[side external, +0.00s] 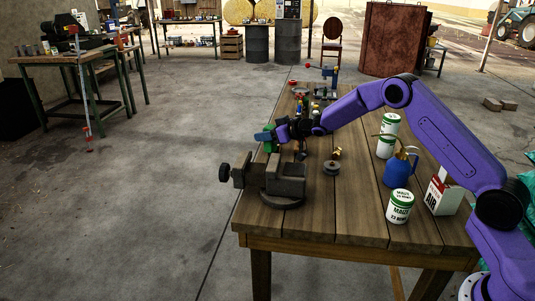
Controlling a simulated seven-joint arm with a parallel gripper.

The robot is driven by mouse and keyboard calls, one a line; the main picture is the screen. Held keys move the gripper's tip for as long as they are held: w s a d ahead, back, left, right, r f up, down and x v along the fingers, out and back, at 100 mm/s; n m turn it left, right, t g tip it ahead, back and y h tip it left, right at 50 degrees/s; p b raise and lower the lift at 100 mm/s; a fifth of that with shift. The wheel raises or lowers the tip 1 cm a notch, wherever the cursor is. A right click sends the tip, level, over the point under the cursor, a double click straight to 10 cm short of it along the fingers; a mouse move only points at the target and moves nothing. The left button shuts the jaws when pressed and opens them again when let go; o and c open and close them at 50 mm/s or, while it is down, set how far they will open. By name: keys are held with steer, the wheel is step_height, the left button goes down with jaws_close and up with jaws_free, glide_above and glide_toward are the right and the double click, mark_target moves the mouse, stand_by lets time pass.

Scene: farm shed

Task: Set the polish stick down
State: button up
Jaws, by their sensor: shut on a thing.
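My gripper (274,138) is at the left edge of the wooden workbench (345,222), just above and behind the grey vise (286,180). It is shut on a small green piece (270,147), which appears to be the polish stick. A blue part shows beside it, and I cannot tell whether it belongs to the gripper. The stick's ends and the exact grip are too small to make out. I cannot tell whether the stick touches anything below it.
Several white-and-green cans, including a front one (399,206), stand right of centre with a blue jug (399,169) and a white box (443,194). A small round metal piece (331,167) lies right of the vise. The bench's front middle is clear.

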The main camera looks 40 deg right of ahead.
mark_target(268, 148)
steer(key=shift+f, duration=2.85)
steer(key=shift+f, duration=0.1)
steer(key=o, duration=1.1)
steer(key=shift+f, duration=0.1)
steer(key=shift+r, duration=0.2)
steer(key=shift+s+d+r, duration=0.1)
steer(key=shift+s+r, duration=0.05)
steer(key=shift+s, duration=0.05)
steer(key=v, duration=1.1)
steer(key=shift+s+d, duration=0.1)
steer(key=shift+s, duration=0.15)
